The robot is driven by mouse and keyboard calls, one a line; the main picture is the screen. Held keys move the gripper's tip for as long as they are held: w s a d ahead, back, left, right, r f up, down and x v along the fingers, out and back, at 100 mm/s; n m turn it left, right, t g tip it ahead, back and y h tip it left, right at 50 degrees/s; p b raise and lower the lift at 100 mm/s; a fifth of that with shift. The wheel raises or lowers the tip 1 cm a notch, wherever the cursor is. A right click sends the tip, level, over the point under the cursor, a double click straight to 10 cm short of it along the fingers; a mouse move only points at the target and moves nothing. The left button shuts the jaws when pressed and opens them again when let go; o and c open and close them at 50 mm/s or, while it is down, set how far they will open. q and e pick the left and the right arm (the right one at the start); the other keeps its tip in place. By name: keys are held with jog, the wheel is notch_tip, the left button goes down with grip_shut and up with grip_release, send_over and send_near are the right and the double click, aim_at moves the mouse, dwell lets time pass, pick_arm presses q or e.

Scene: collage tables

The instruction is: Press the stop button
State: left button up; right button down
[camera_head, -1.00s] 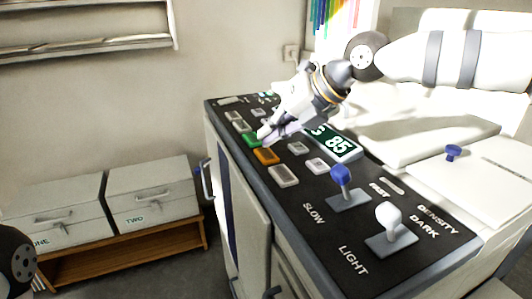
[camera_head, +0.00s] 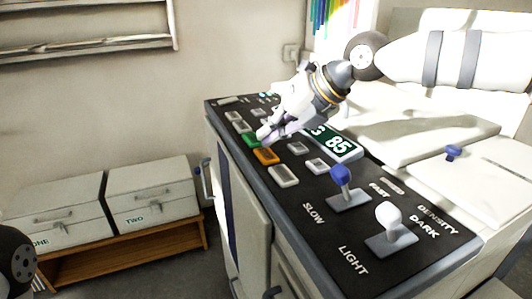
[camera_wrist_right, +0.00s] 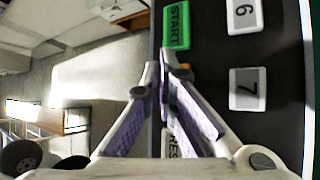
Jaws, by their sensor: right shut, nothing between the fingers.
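The control panel carries a green START button (camera_head: 251,140), which also shows in the right wrist view (camera_wrist_right: 176,24). An orange button (camera_head: 265,156) sits just nearer to me in the same row. Its label cannot be read. My right gripper (camera_head: 263,136) is shut and empty, with its fingertips low over the panel beside the green and orange buttons. I cannot tell whether they touch. In the right wrist view the fingers (camera_wrist_right: 162,75) hide the place below START where the orange button lies. My left gripper is out of view.
A blue-knobbed lever (camera_head: 342,176) and a white-knobbed lever (camera_head: 389,216) stand up from the near panel. White buttons (camera_head: 284,175) and a lit display (camera_head: 338,144) surround the orange one. Boxes on a low wooden bench (camera_head: 130,246) stand at left.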

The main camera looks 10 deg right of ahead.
aim_at(269, 152)
jog(key=shift+f, duration=0.1)
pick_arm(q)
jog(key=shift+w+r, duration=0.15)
pick_arm(e)
jog(key=shift+f, duration=0.3)
jog(key=shift+f, duration=0.45)
dwell(0.5)
jog(key=shift+r, duration=0.1)
jog(key=shift+r+p, duration=0.4)
jog(key=shift+r, duration=0.4)
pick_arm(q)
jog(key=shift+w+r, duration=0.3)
pick_arm(e)
jog(key=shift+f, duration=0.1)
jog(key=shift+r+p, duration=0.4)
jog(key=shift+r, duration=2.2)
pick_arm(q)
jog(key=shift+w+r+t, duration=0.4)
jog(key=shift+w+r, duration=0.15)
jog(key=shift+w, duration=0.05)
